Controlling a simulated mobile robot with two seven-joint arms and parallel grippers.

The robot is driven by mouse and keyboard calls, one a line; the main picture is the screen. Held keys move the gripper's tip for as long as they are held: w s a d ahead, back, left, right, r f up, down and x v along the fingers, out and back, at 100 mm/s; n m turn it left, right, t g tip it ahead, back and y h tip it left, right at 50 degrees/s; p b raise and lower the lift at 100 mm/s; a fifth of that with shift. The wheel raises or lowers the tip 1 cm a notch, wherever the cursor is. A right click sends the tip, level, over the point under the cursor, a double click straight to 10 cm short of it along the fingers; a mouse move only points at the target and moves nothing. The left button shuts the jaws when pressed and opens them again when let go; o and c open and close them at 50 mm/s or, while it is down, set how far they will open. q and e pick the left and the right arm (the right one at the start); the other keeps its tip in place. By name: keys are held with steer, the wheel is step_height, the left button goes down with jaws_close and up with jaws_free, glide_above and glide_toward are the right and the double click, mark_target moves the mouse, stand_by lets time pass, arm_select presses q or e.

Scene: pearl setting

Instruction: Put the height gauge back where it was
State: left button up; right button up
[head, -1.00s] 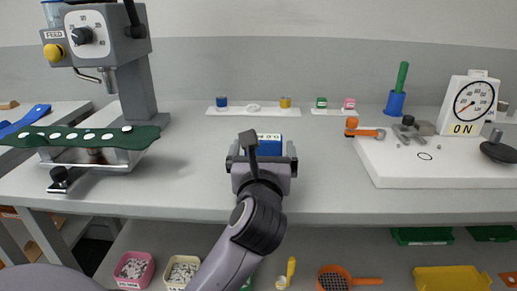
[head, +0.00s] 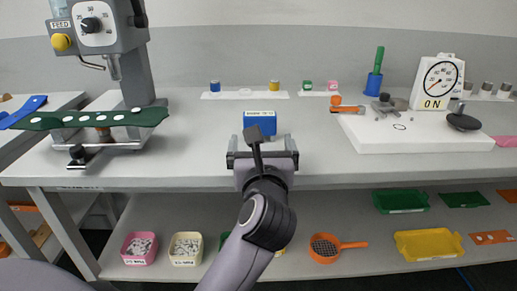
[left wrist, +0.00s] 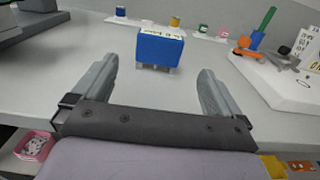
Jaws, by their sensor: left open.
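My left gripper (head: 262,158) is open and empty, low over the front of the grey bench. In the left wrist view its two fingers (left wrist: 158,72) are spread wide. A blue block (head: 260,122) with a white labelled top stands on the bench just beyond it. The block also shows in the left wrist view (left wrist: 160,50), between the finger directions and ahead of the tips, with small grey feet below. A white dial instrument (head: 437,82) marked ON stands at the right. I cannot tell which thing is the height gauge. My right gripper is not in view.
A grey press (head: 105,45) with a green strip (head: 95,118) stands at left. A white slab (head: 405,143) with small tools lies at right. Small coloured pieces sit on white strips (head: 245,95) at the back. Bins (head: 428,243) fill the lower shelf. The bench beside the block is clear.

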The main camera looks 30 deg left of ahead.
arm_select(q)
steer(key=shift+s+a+r+m+t+y, duration=0.1)
steer(key=shift+s+a+m+t+y, duration=0.2)
steer(key=shift+s+m+y, duration=0.15)
steer(key=s+m+t, duration=0.1)
steer(key=m, duration=0.1)
steer(key=r+m+t+y, duration=0.1)
steer(key=m, duration=0.1)
steer(key=shift+s+t, duration=0.3)
steer(key=shift+s, duration=0.1)
steer(key=s+d+f+m+h, duration=0.35)
steer(key=f+m+h, duration=0.25)
steer(key=m, duration=0.6)
steer(key=s+d+f+m+g+h, duration=0.15)
steer(key=d+f+m+h, duration=0.4)
steer(key=m, duration=0.55)
steer(key=s+d+f+m+h, duration=0.35)
steer(key=f+m+h, duration=0.3)
steer(key=m, duration=0.55)
steer(key=s+a+f+m+g+y, duration=0.1)
steer(key=s+f+m+g, duration=0.1)
steer(key=f, duration=0.4)
steer(key=s+a+f+m+g+y, duration=0.1)
steer(key=s+f+m+g, duration=0.2)
steer(key=f, duration=0.3)
steer(key=shift+s+m+y, duration=0.35)
steer(key=shift+s+m, duration=0.1)
steer(key=shift+a+g, duration=0.1)
steer(key=shift+g, duration=0.15)
